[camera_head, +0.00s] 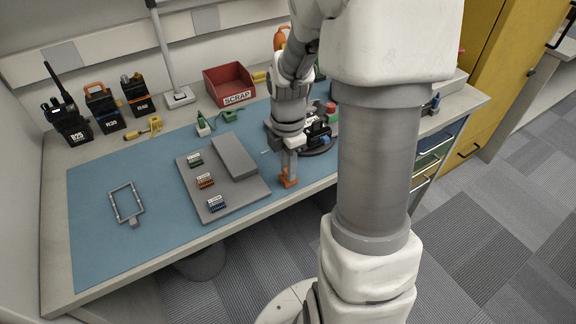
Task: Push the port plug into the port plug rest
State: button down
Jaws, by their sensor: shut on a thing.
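My gripper (289,168) points down above the right part of the blue mat, right of the grey board. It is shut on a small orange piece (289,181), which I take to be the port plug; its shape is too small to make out. I cannot tell whether the piece touches the mat. The grey board (234,197) carries a raised grey block (235,156) and a row of small green (195,162), orange (205,182) and blue (216,204) pieces with white labels. I cannot tell for sure which part is the port plug rest.
A grey frame (125,204) lies on the mat (92,250) at left. Radios (70,125) stand at the back left. A red SCRAP bin (229,84), a lamp base (179,99) and a green-and-white tool (204,127) are behind. A dark round item (318,149) is close right of my gripper.

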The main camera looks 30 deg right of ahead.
jog(key=c, duration=0.7)
grip_release()
jog(key=shift+o, duration=0.5)
jog(key=o, duration=0.4)
jog(key=shift+r+p, duration=2.3)
jog(key=shift+r, duration=0.25)
